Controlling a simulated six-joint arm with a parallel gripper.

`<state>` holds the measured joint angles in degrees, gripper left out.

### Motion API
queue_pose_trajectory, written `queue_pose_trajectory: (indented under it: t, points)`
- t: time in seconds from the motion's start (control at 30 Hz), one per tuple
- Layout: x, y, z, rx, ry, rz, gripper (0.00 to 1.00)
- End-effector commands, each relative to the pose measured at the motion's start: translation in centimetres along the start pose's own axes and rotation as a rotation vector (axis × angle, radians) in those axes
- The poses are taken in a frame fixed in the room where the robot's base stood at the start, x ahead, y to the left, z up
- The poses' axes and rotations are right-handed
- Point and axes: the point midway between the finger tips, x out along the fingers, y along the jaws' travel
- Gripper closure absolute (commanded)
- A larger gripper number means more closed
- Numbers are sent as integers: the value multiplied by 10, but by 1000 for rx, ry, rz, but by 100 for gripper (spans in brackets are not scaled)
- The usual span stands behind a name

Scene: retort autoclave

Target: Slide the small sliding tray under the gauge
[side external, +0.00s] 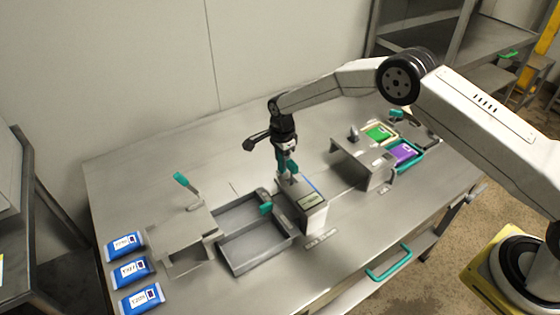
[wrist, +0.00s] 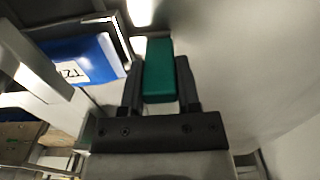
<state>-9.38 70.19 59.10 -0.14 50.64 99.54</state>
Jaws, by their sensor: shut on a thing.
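My gripper (side external: 288,172) points down at mid-table, just behind a grey box with a display (side external: 311,203). In the wrist view, its two dark fingers (wrist: 160,75) are shut on a teal block (wrist: 159,70), which looks like a handle. What this handle is fixed to is hidden. Grey open trays (side external: 262,262) lie to the left of the display box; a teal handle (side external: 265,208) shows beside them. A metal bridge-like stand (side external: 378,181) with a knob on top is to the right. I cannot tell which part is the gauge or the small sliding tray.
Blue labelled pouches (side external: 134,268) lie at the left end; one also shows in the wrist view (wrist: 75,55). A green pouch (side external: 380,132) and a purple pouch (side external: 403,152) lie by the stand. A teal lever (side external: 181,179) rises behind the left metal block. The back of the table is clear.

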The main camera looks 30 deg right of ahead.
Motion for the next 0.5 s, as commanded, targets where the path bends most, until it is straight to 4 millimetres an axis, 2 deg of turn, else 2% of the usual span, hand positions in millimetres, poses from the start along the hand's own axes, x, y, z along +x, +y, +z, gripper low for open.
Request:
queue_pose_trajectory:
  t: [0.3,0.5]
  points:
    - [-1,-1,39,-3,-2,0,100]
    - [-1,0,45,-2,-4,1,100]
